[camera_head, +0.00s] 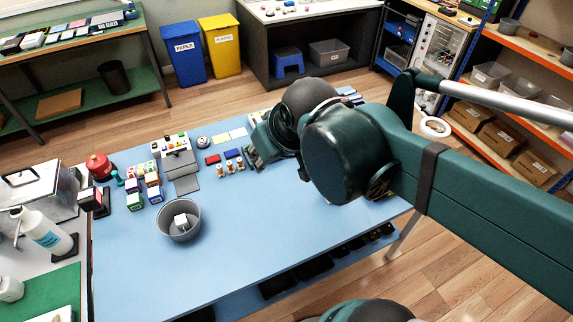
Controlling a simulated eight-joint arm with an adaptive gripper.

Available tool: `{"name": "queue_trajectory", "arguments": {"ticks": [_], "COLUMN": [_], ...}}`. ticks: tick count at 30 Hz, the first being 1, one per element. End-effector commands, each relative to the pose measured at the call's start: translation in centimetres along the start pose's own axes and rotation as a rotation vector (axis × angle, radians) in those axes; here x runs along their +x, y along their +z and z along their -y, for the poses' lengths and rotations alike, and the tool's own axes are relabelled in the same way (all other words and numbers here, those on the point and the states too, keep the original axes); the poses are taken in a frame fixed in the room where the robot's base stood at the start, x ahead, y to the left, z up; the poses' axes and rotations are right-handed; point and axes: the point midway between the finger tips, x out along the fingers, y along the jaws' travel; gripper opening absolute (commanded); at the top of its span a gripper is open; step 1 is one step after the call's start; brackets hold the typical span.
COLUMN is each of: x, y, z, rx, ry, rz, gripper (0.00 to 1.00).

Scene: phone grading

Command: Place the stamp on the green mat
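Several small upright pieces with orange-brown parts, which look like stamps (229,167), stand in a row on the blue table top. Behind them lie a small red pad (213,159) and a small blue pad (232,153). My gripper (253,160) is low over the table, just right of this row. My arm and wrist hide much of it, and its fingertips are too small and dark to show whether they hold anything. A green mat (66,287) lies at the lower left on the pale side surface, cut off by the picture edge.
A grey bin (180,222) with a white block inside stands on the table (270,240). Several coloured boxes (145,188) stand at the left, near a red-topped object (99,165). A white bottle (48,235) stands near the mat. The table's front middle is clear.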

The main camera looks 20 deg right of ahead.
Motion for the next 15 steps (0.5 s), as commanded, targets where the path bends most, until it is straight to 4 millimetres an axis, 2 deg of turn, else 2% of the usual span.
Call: {"name": "queue_trajectory", "arguments": {"ticks": [1, 6, 10, 15], "x": [-0.1, -0.2, -0.2, -0.2], "y": [1.1, 3.4, 4.4, 4.7], "z": [-0.8, -2.4, -3.0, -3.2], "rx": [0.027, 0.100, 0.128, 0.140], "ry": [0.012, 0.039, 0.050, 0.054], "rz": [-0.006, -0.027, -0.036, -0.039], "gripper": [0.28, 0.28, 0.28, 0.28]}}
